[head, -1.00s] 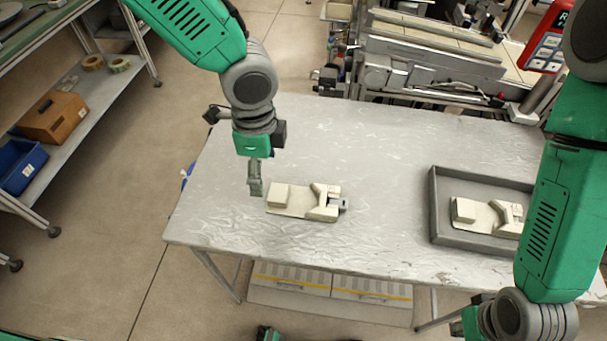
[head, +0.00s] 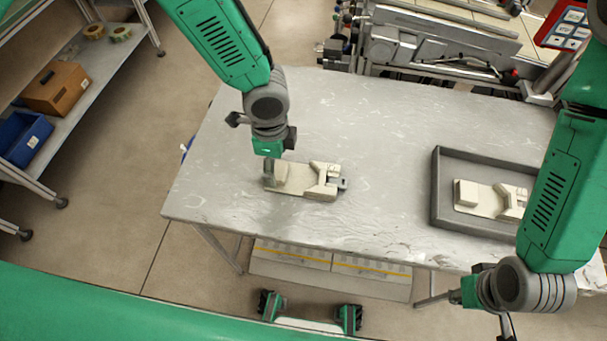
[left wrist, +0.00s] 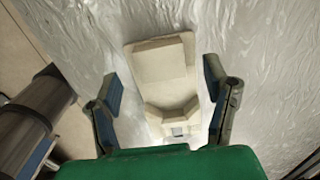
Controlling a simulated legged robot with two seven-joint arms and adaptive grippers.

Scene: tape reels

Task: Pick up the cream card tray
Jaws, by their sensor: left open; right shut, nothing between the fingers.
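A cream card tray (head: 300,188) lies flat on the grey table, left of its middle, with a raised block at its left end and a forked part at its right. My left gripper (head: 269,176) is at the tray's left end. In the left wrist view the open fingers of this gripper (left wrist: 164,92) stand on either side of the cream card tray (left wrist: 162,64), with gaps showing. My right gripper (head: 455,297) is low at the right, in front of the table edge, shut and empty; its fingers are hard to make out.
A second, similar cream tray (head: 485,199) lies in a dark grey walled box (head: 437,190) on the table's right, partly hidden by my right arm. The table (head: 380,130) between them is clear. Machinery (head: 420,45) stands behind. A shelf with a blue bin (head: 22,138) is at left.

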